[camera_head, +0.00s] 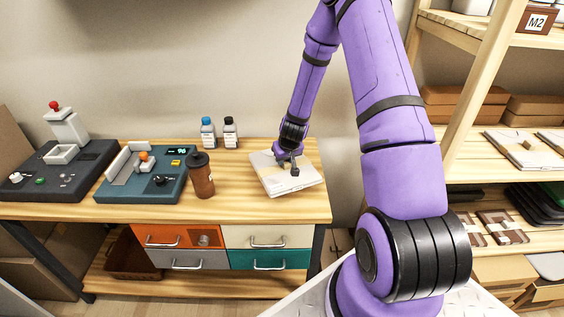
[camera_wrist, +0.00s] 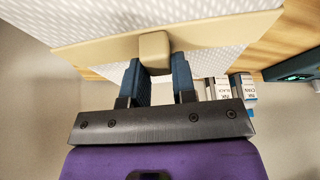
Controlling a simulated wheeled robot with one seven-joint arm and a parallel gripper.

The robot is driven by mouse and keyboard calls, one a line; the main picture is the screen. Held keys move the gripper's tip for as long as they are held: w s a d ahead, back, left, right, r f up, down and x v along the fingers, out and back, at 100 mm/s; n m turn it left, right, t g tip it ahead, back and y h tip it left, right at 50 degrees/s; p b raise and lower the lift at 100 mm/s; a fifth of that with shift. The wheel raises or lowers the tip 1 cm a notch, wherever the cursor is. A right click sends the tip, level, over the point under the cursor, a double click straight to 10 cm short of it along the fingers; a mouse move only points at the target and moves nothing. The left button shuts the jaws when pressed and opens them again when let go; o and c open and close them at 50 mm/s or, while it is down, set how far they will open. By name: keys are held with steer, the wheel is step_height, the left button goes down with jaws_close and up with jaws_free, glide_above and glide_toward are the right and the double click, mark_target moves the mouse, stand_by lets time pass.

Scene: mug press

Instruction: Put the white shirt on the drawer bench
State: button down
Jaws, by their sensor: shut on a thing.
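The white shirt (camera_head: 275,184) is a flat white folded pack with a tan band and a tan block on it. It is at the right end of the wooden top of the drawer bench (camera_head: 240,207), over or on that top; I cannot tell whether it touches. My gripper (camera_head: 292,166) is above the pack. In the wrist view, my gripper (camera_wrist: 156,66) has its two dark blue fingers on either side of the tan block, shut on it. The white pack (camera_wrist: 80,18) fills the upper part of that view.
A brown bottle (camera_head: 201,176) stands left of the shirt, with two small bottles (camera_head: 219,133) behind. A teal machine (camera_head: 145,178) and a dark press (camera_head: 55,172) take the left of the bench. Shelves (camera_head: 500,165) with white packs and brown boxes stand at the right.

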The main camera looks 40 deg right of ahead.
mark_target(286, 162)
steer(key=shift+f, duration=1.65)
steer(key=shift+f, duration=0.15)
steer(key=c, duration=0.9)
jaws_free()
